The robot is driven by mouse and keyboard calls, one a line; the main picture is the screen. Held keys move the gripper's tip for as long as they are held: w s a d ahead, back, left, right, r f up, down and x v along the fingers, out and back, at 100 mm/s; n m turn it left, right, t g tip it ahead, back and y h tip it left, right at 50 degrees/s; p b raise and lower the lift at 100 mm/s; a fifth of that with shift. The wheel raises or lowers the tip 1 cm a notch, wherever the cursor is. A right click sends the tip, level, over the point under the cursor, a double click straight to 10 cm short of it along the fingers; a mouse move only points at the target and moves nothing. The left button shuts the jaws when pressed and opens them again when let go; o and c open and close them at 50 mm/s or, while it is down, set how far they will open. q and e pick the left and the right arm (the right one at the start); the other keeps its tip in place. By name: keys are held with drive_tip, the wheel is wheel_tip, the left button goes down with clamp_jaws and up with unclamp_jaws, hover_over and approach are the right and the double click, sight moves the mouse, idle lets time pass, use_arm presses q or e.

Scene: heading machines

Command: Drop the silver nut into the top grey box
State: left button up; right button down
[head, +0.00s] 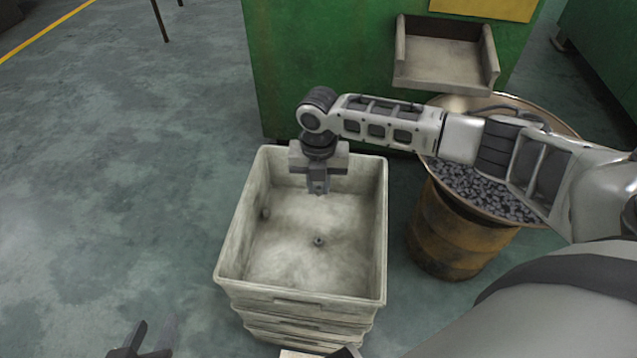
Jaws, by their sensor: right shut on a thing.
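The top grey box (230,240) is a worn, pale, open box on top of a stack. My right gripper (319,190) points down inside the outline of the box, over its back part. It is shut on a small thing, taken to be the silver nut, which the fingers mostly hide. A small dark nut-like piece (318,241) lies on the box floor below the gripper. Another small dark piece (265,213) is by the left wall. My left gripper (142,342) is at the bottom left edge, partly cut off, with its fingers apart and nothing seen between them.
A rusty barrel (455,235) stands right of the boxes, with a wide pan of many dark nuts (475,188) on top. A green machine (320,60) with a grey chute (445,60) stands behind. The floor on the left is clear.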

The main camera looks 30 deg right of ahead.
drive_tip(key=shift+f+b, duration=0.35)
drive_tip(key=shift+f, duration=0.15)
drive_tip(key=c, duration=1.2)
unclamp_jaws()
drive_tip(key=shift+c, duration=0.2)
use_arm(q)
drive_tip(key=shift+w+d+f, duration=0.1)
drive_tip(key=shift+d+f, duration=0.15)
drive_tip(key=shift+f, duration=0.7)
use_arm(e)
wheel_tip(320, 180, up, 9)
drive_tip(key=shift+r+p, duration=0.15)
drive_tip(key=shift+p, duration=1)
wheel_tip(320, 180, up, 6)
drive_tip(key=p, duration=0.1)
hover_over(318, 189)
use_arm(q)
drive_tip(key=r, duration=0.2)
drive_tip(key=a+r, duration=0.1)
drive_tip(key=shift+r, duration=0.4)
use_arm(e)
drive_tip(key=shift+d+r, duration=0.1)
drive_tip(key=shift+r, duration=0.25)
use_arm(q)
drive_tip(key=shift+d, duration=0.1)
